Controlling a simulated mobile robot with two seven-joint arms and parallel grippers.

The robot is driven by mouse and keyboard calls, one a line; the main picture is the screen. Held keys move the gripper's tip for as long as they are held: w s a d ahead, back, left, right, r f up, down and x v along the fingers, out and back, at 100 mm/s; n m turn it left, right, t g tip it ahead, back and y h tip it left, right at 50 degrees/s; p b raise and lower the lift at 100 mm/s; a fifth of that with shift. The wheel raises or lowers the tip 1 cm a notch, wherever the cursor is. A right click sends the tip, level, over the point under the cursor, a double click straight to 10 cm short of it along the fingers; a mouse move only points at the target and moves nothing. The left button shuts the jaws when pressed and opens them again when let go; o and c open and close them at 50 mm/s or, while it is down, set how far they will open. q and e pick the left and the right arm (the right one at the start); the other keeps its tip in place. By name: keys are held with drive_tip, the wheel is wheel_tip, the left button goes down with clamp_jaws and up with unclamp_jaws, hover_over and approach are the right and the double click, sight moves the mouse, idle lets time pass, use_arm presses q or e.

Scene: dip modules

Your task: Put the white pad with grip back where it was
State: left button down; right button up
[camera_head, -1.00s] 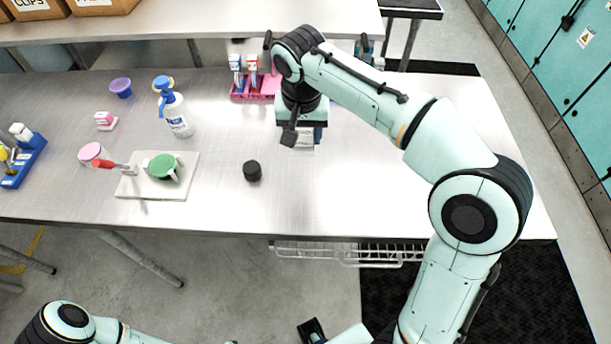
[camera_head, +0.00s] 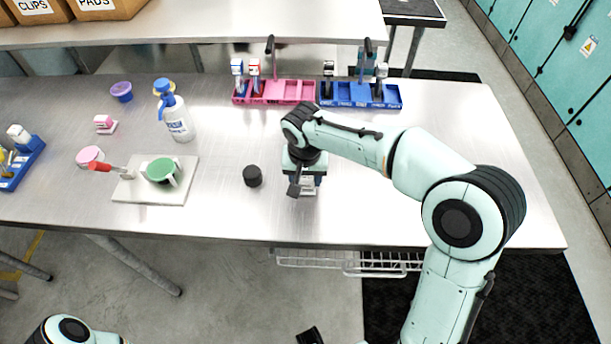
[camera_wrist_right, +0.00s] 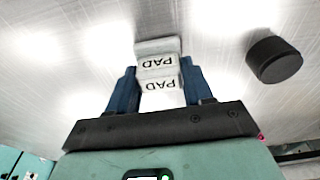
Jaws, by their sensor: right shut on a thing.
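The white pad with grip (camera_wrist_right: 158,72) is a pale block with "PAD" printed on two faces. It sits between the blue fingers of my right gripper (camera_wrist_right: 160,88) in the right wrist view. In the head view my right gripper (camera_head: 304,188) points down over the bench, right of a black round cap, with a white part of the pad (camera_head: 307,185) showing below it. Whether the pad touches the bench is hard to tell. Only part of my left arm shows at the lower left; its gripper is not clearly visible.
The pink rack (camera_head: 284,99) and blue rack (camera_head: 345,104) hold upright items at the back. The black cap (camera_head: 252,176) stands left of my gripper; it also shows in the wrist view (camera_wrist_right: 274,60). Bench right is clear.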

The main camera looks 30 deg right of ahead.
sight(305, 190)
drive_tip(key=o, duration=0.6)
drive_tip(key=shift+f, duration=0.15)
drive_tip(key=o, duration=0.3)
drive_tip(key=shift+o, duration=0.2)
drive_tip(key=shift+r, duration=0.4)
wheel_tip(305, 190, up, 12)
drive_tip(key=s+a+p, duration=0.1)
drive_tip(key=shift+s+f+p, duration=0.25)
drive_tip(key=shift+p, duration=0.1)
